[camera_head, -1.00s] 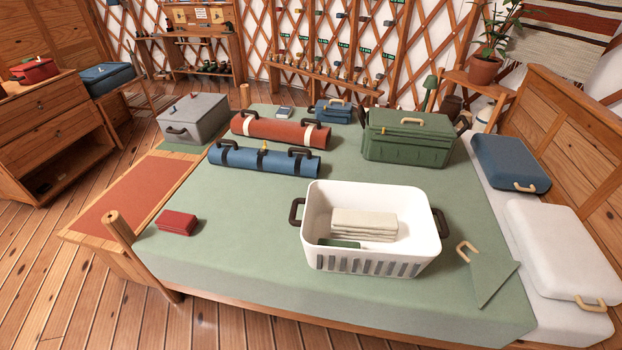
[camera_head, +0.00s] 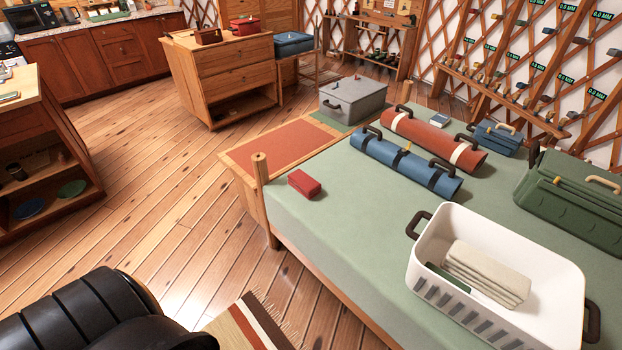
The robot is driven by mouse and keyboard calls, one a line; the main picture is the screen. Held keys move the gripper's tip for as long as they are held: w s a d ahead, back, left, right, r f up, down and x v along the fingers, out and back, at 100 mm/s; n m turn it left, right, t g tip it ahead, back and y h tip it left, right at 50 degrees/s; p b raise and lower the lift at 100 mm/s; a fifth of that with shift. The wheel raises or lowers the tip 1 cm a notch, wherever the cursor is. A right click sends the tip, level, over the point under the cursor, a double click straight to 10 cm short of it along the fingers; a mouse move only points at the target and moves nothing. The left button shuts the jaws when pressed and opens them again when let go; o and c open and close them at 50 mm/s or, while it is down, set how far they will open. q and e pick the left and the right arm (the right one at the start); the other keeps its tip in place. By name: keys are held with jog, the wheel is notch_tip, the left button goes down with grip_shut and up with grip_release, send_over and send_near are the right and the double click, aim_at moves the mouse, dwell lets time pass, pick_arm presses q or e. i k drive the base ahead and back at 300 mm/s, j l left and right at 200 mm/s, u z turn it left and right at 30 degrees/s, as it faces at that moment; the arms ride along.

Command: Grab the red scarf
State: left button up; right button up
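A small red folded cloth (camera_head: 304,184), which looks like the red scarf, lies on the near left corner of the green-covered bed (camera_head: 345,236). It sits just right of the wooden corner post (camera_head: 260,168). Neither of my grippers shows in the head view.
A white basket (camera_head: 500,280) with folded cream cloths stands on the bed at lower right. Blue (camera_head: 405,165) and red (camera_head: 433,140) rolls lie farther back. A dark ribbed seat-like thing (camera_head: 80,315) and fringed striped textile (camera_head: 250,322) fill the lower left. Wooden floor (camera_head: 170,215) is open left of the bed.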

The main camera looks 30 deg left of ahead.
aim_at(302, 183)
jog(key=i+j+z, duration=0.1)
jog(key=j, duration=0.6)
jog(key=i+j+z, duration=0.1)
jog(key=i+j, duration=0.2)
jog(key=j, duration=0.4)
jog(key=i+j+z, duration=0.1)
jog(key=j, duration=0.65)
jog(key=i+j+z, duration=0.1)
jog(key=j, duration=0.6)
jog(key=i+j+z, duration=0.1)
jog(key=j, duration=0.65)
jog(key=i+j+z, duration=0.1)
jog(key=j, duration=0.65)
jog(key=i, duration=0.1)
